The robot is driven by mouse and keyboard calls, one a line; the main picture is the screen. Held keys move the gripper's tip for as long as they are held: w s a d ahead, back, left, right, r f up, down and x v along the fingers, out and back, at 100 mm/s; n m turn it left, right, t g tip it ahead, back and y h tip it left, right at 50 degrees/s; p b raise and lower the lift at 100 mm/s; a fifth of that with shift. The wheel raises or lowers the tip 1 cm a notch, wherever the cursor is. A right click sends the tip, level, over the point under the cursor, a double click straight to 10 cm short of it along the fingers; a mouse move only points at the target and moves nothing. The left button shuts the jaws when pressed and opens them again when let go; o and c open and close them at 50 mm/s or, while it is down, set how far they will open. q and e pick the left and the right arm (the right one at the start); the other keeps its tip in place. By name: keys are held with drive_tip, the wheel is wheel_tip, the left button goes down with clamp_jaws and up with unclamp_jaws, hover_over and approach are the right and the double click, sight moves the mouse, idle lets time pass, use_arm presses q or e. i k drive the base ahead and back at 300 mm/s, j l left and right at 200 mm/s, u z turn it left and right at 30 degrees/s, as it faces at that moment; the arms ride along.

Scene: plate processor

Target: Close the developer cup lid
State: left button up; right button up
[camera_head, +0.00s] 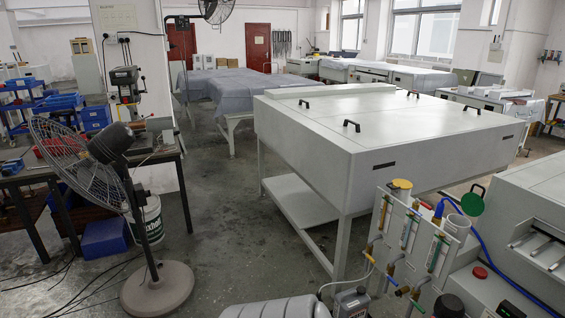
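A white cup (457,224) stands on the front unit at the lower right, beside a panel of flow tubes. Its mouth seems uncovered. A round green lid (471,203) with a dark loop at its top is tilted up at the cup's right rim, so it looks open. Whether a hinge joins the lid to the cup is too small to tell. Neither of my grippers shows in this view.
A panel with tubes and valves (409,240) and a yellow cap (402,185) stand left of the cup. A blue hose (490,262) runs on its right. A big white plate processor (380,140) stands behind. A floor fan (110,150) stands at left; open floor lies between.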

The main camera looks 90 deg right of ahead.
sight(472, 204)
drive_tip(key=z, duration=4.1)
drive_tip(key=i+l, duration=0.05)
drive_tip(key=i, duration=0.05)
